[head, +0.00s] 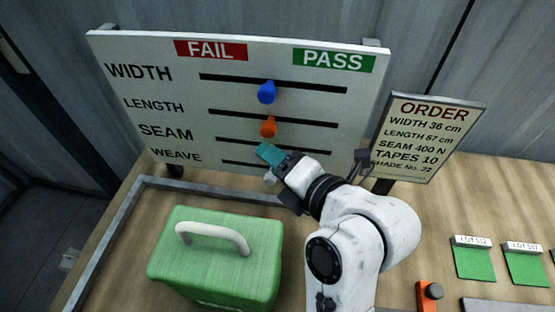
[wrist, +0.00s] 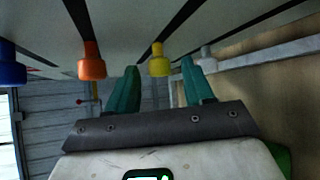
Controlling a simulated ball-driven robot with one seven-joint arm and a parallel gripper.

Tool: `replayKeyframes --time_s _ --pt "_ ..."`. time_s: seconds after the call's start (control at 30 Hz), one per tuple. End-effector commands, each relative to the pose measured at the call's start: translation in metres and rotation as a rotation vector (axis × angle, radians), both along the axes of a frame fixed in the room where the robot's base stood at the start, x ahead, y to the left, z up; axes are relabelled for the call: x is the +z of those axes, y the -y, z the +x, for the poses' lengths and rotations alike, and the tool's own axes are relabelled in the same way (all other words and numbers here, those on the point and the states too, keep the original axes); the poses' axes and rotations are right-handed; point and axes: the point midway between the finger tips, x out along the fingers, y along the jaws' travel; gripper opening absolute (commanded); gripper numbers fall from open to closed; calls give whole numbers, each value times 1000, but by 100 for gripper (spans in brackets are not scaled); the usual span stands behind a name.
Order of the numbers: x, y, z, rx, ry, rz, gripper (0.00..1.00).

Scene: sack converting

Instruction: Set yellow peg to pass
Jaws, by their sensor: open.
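The yellow peg (wrist: 159,62) shows in the wrist view, on a dark slot of the board. In the head view my gripper hides it. My gripper (head: 268,154) is at the board's SEAM row, near mid-slot. In the wrist view the open teal fingers (wrist: 161,70) stand one on each side of the yellow peg, with gaps visible; contact cannot be told. The white board (head: 170,100) has a red FAIL label (head: 211,50) at top left and a green PASS label (head: 333,60) at top right.
A blue peg (head: 266,92) and an orange peg (head: 268,127) sit near mid-slot in the rows above. A pale peg (wrist: 205,53) is beside the right finger. A green case (head: 215,265) stands in front of the board. An ORDER sign (head: 425,135) stands at right.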

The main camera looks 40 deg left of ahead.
Motion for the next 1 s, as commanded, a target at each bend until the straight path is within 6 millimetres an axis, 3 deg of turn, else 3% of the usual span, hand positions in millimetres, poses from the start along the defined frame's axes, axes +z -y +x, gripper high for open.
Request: replayKeyframes --time_s 0.17,0.7,1.0 --pt "0 0 0 0 0 0 50" --pt "0 0 0 0 0 0 0" --pt "0 0 0 0 1 0 0"
